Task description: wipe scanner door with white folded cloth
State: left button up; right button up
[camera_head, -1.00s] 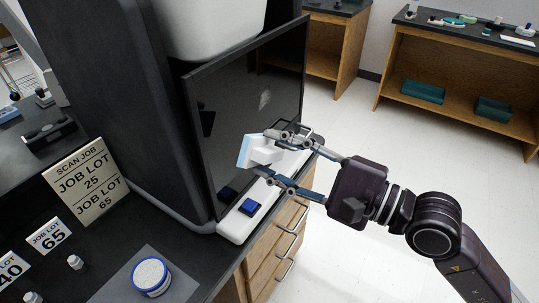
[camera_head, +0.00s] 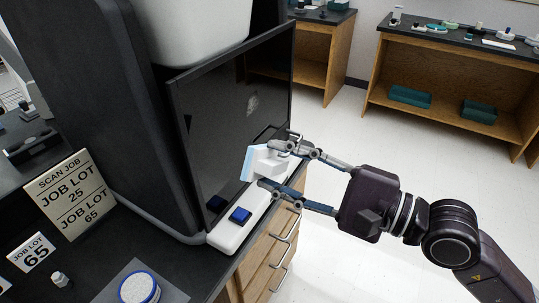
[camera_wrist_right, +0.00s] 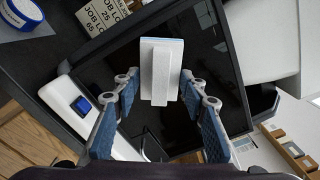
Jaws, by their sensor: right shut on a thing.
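The scanner door (camera_head: 205,125) is a dark, glossy upright panel on the front of the scanner. A small pale patch (camera_head: 252,103) shows on it; I cannot tell whether it is a mark or a reflection. My right gripper (camera_head: 273,165) is shut on the white folded cloth, a white block with a pale blue face (camera_head: 249,163). The blue face is turned toward the lower part of the door; I cannot tell whether it touches. In the right wrist view, the cloth (camera_wrist_right: 160,75) sits upright between the fingers in front of the dark door (camera_wrist_right: 210,60). My left gripper is not in view.
A white ledge with a blue button (camera_head: 240,215) runs below the door. A job sign (camera_head: 70,195) and a round blue-rimmed tub (camera_head: 139,289) stand on the dark counter. Wooden drawers with metal handles are below. The floor at right is clear; benches stand behind.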

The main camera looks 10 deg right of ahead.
jog(key=shift+w+a+r+p, duration=0.15)
jog(key=shift+w+a+p, duration=0.2)
jog(key=shift+a+p, duration=0.1)
jog(key=p+x, duration=0.3)
jog(key=x, duration=0.4)
jog(key=shift+p, duration=0.4)
jog(key=shift+w+a, duration=0.25)
jog(key=shift+a, duration=0.1)
